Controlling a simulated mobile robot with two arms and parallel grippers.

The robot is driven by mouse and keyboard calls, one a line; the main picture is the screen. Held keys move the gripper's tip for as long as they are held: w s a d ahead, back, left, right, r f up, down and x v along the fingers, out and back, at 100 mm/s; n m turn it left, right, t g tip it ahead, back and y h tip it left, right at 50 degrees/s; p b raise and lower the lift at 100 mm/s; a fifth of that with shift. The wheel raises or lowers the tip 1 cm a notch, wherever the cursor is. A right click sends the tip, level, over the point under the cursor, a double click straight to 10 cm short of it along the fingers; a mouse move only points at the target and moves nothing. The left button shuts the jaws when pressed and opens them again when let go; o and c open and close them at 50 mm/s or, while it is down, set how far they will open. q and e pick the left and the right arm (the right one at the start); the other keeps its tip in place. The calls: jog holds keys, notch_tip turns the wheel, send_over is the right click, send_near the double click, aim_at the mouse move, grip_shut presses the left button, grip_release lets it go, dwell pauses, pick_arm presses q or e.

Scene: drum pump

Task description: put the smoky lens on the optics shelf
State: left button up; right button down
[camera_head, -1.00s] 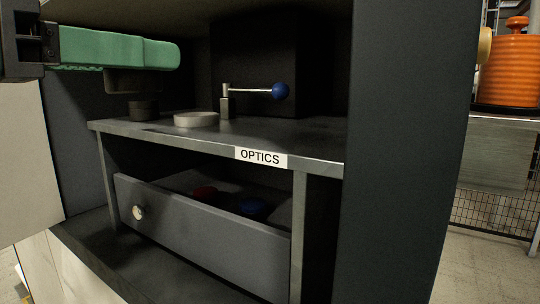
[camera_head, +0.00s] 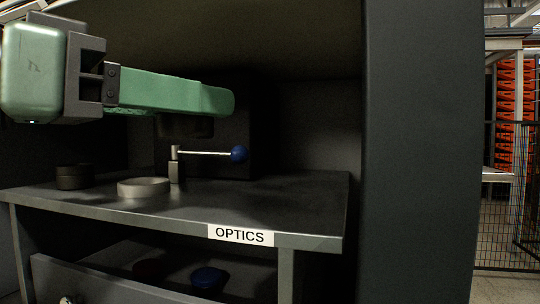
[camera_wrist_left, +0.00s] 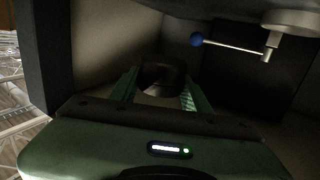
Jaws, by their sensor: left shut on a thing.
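The optics shelf (camera_head: 285,205) is a dark grey board with an OPTICS label (camera_head: 240,235) on its front edge. My green left gripper (camera_head: 190,112) reaches in from the left and hovers above the shelf. It is shut on a dark round piece, the smoky lens (camera_head: 185,127), which hangs below the fingers in shadow. In the left wrist view the lens (camera_wrist_left: 163,76) sits between the two green fingers. It is clear of the shelf surface. My right gripper is not in view.
On the shelf are a dark short cylinder (camera_head: 73,176), a pale ring (camera_head: 143,187) and a post with a lever ending in a blue ball (camera_head: 239,154). The right part of the shelf is bare. A drawer (camera_head: 110,284) below holds a blue item (camera_head: 208,278). A dark cabinet wall (camera_head: 418,150) bounds the right.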

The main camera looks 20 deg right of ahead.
pick_arm(q)
jog(key=p, duration=0.3)
send_over(268, 203)
notch_tip(268, 203, down, 3)
jog(key=shift+r, duration=0.15)
jog(key=shift+a+f+p, duration=0.25)
jog(key=shift+f+p, duration=0.1)
jog(key=shift+f, duration=0.25)
notch_tip(268, 203, down, 2)
jog(key=shift+f+p, duration=0.1)
jog(key=shift+p, duration=0.25)
jog(key=shift+d+f+p, duration=0.2)
jog(key=shift+f+p, duration=0.05)
jog(key=shift+p, duration=0.15)
jog(key=shift+d+f, duration=0.1)
jog(key=shift+f, duration=0.15)
